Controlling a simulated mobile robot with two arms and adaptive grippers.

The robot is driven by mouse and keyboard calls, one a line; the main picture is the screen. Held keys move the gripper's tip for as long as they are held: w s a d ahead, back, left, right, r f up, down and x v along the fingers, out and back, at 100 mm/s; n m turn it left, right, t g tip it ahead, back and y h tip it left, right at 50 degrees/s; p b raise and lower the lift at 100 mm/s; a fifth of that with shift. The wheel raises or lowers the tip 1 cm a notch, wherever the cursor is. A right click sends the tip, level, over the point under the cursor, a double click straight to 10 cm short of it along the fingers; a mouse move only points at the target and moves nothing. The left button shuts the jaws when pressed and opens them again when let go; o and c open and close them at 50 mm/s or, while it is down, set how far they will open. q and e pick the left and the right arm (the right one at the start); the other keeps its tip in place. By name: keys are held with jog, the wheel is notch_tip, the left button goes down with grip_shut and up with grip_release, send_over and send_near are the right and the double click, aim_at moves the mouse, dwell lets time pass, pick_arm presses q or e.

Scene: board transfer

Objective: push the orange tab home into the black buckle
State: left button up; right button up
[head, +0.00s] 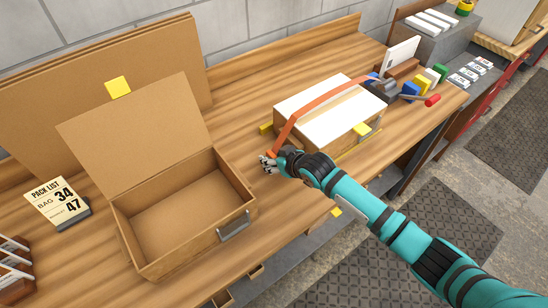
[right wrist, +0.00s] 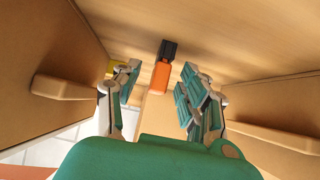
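In the right wrist view, the orange tab (right wrist: 160,76) is ahead of my right gripper (right wrist: 161,88), centred between the fingers. The black buckle (right wrist: 168,49) is just beyond the tab and meets its far end; I cannot tell how deep the tab sits. My right gripper's fingers are spread, with space on both sides of the tab. In the head view, my right gripper (head: 268,163) is at the near left corner of the white-topped box (head: 318,103), by the lower end of the orange strap (head: 310,104). The buckle cannot be made out there. My left gripper is out of view.
An open cardboard box (head: 140,258) with a metal handle stands left on the wooden bench (head: 245,80). A pack list sign (head: 57,203) is further left. Wooden surfaces flank my right gripper closely in the wrist view.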

jog(key=shift+r, duration=0.1)
jog(key=v, duration=1.2)
jog(key=shift+s, duration=0.1)
